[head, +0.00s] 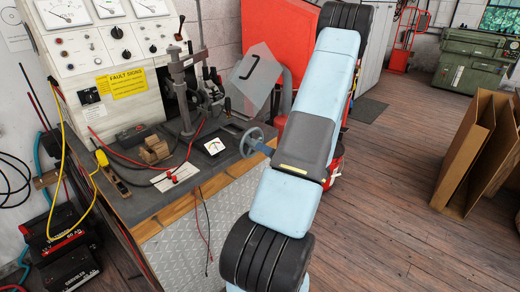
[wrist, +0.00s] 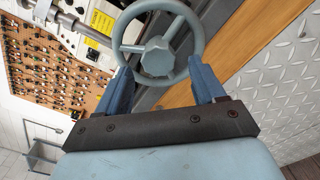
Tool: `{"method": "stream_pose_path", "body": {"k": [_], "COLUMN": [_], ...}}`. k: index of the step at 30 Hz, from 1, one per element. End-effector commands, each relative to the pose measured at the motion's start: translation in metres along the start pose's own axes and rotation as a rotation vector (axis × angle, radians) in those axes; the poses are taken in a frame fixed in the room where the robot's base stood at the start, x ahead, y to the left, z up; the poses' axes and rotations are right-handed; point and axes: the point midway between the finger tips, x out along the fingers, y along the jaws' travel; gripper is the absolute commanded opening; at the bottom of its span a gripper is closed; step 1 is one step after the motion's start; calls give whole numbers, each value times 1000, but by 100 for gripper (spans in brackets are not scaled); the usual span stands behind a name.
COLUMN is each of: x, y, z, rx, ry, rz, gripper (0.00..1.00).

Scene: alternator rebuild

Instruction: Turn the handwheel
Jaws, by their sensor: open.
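The handwheel (head: 251,140) is a grey-green spoked wheel at the right end of the workbench in the head view. In the wrist view the handwheel (wrist: 158,56) fills the top centre, with its round hub facing me. My gripper (wrist: 160,70) is open. Its two blue fingers stand apart on the left and right of the wheel's lower rim, with the hub between and slightly beyond them. I cannot tell whether either finger touches the rim. In the head view my gripper (head: 265,149) is mostly hidden behind my arm.
The workbench (head: 150,200) carries a press stand (head: 183,95), a small meter (head: 213,146) and loose cables. A white control panel (head: 95,45) stands behind. A pegboard (wrist: 60,65) shows at left in the wrist view. Open wooden floor (head: 400,200) lies to the right, with cardboard (head: 470,150) beyond.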

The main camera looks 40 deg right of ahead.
Motion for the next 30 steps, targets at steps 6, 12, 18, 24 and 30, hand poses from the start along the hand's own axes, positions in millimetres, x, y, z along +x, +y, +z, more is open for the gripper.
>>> {"method": "stream_pose_path", "body": {"k": [6,12,18,24,30], "x": [-45,-76,-92,-94,-94], "y": [-1,-1,-1,-1,-1], "z": [0,0,-1,-1,-1], "rx": [0,0,0,0,0], "ry": [-2,0,0,1,1], "rz": [-4,-2,-2,-1,-1], "gripper": [69,69,69,69,69]}}
